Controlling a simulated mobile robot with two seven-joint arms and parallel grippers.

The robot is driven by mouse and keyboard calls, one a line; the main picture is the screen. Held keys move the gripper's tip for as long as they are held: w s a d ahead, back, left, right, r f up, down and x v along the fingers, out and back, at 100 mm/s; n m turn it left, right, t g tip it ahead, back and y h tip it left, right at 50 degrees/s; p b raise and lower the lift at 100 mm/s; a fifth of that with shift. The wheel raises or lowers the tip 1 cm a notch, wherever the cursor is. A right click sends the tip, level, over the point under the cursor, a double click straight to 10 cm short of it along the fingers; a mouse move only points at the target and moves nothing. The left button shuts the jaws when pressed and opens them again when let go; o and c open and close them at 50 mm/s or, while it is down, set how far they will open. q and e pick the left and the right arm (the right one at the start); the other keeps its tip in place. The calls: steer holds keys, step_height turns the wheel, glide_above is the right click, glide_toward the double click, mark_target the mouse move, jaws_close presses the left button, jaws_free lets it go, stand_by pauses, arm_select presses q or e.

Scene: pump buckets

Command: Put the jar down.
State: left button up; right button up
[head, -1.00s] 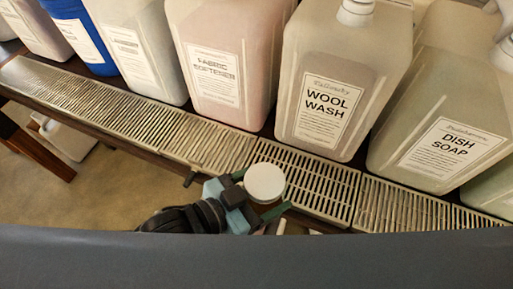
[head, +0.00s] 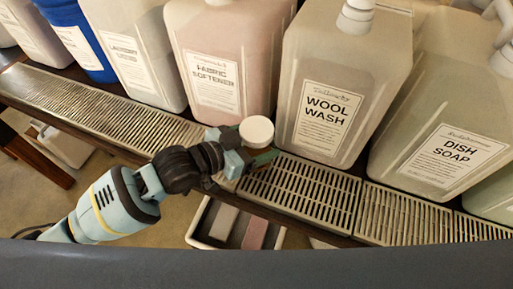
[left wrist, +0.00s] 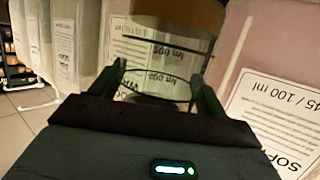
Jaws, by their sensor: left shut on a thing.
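The jar is over or at the slatted drip grate (head: 300,190). The gripper hides its base, so I cannot tell whether it touches the grate. My right gripper is not in view.
The fabric softener bucket (head: 225,60) and dish soap bucket (head: 440,120) stand behind the grate with several others. The grate is bare to the right and far left. A light bin (head: 203,232) with blocks in it sits below the shelf edge.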

arm_select(q)
steer(key=shift+f, duration=1.65)
steer(key=shift+f, duration=0.2)
steer(key=o, duration=1.9)
steer(key=shift+s+a+r, duration=0.1)
steer(key=shift+a+r, duration=0.05)
steer(key=v, duration=1.1)
steer(key=shift+s+a+r, duration=0.1)
steer(key=shift+s+a, duration=0.15)
